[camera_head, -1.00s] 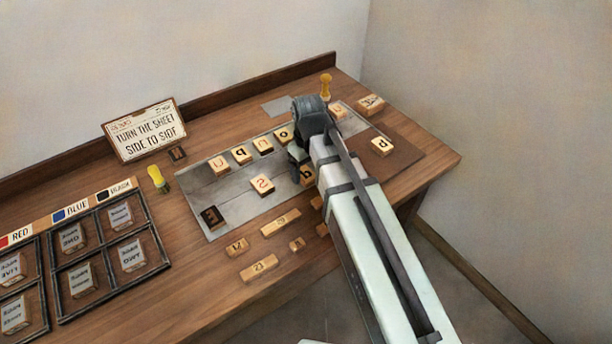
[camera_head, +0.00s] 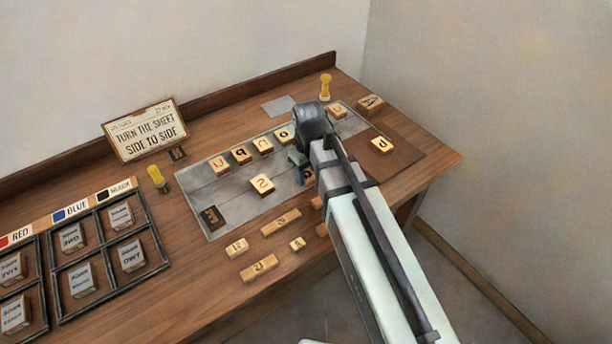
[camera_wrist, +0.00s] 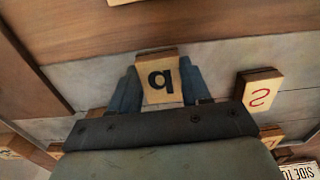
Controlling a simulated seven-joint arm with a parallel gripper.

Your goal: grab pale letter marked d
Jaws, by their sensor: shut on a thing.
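A pale wooden letter block (camera_wrist: 160,82) with a dark letter sits between the fingers of my gripper (camera_wrist: 157,85) in the wrist view; the letter reads like a "q" from this side. My gripper is shut on this block, a finger on each side. In the head view my gripper (camera_head: 304,170) is over the right part of the grey metal plate (camera_head: 222,187), and little of the held block shows there. I cannot tell whether the block is clear of the plate. A block with a red S (camera_head: 262,184) lies to its left, also in the wrist view (camera_wrist: 259,94).
A row of letter blocks (camera_head: 242,154) runs along the plate's back. A "p"-like block (camera_head: 382,144) lies on a brown mat (camera_head: 402,158) at right. Loose blocks (camera_head: 259,268) lie in front. A divided tray (camera_head: 118,275), a sign (camera_head: 145,130) and yellow-handled tools (camera_head: 326,87) stand around.

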